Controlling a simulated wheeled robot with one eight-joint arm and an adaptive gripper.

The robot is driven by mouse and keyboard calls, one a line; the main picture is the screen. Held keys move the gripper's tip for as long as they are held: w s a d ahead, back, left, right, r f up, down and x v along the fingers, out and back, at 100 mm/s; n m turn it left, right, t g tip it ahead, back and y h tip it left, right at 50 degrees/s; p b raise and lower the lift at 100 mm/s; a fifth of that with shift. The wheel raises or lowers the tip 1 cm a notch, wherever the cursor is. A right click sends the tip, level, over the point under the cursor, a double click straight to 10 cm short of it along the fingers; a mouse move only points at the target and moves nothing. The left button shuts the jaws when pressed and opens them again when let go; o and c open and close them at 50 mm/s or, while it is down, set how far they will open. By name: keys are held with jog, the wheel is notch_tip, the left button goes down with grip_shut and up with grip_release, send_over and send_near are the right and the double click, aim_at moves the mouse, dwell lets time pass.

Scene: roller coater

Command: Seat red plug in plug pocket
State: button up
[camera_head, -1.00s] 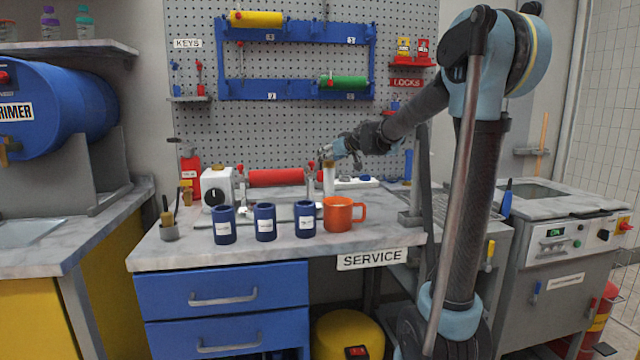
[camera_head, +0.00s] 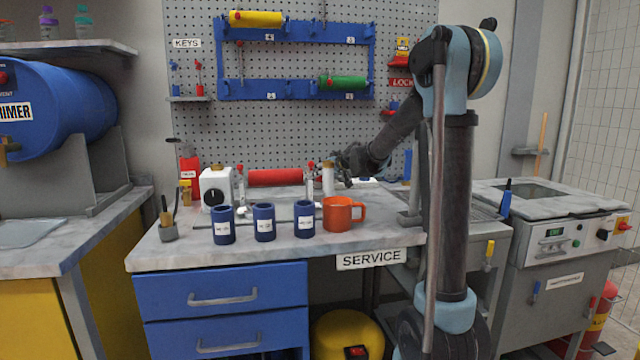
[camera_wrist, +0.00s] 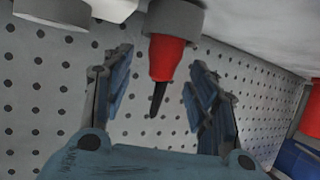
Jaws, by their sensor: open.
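My gripper (camera_wrist: 161,62) is open in the wrist view, its two blue-grey fingers spread. A red tapered piece (camera_wrist: 167,57) with a grey collar and a dark tip shows between the fingers, apart from both. I cannot tell for sure whether it is the red plug. In the head view my gripper (camera_head: 345,170) is low over the back right of the service bench, beside a white upright cylinder (camera_head: 328,182). It is too small there to show the fingers clearly. I cannot make out the plug pocket in either view.
An orange mug (camera_head: 338,215) and several blue cups stand along the front of the bench (camera_head: 190,252). A red roller (camera_head: 275,177) lies between upright posts behind them. A white box with a black dial (camera_head: 215,188) stands at left. The pegboard (camera_head: 290,130) closes the back.

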jog(key=shift+x, duration=1.1)
jog(key=shift+a, duration=0.1)
grip_shut()
jog(key=shift+r, duration=0.15)
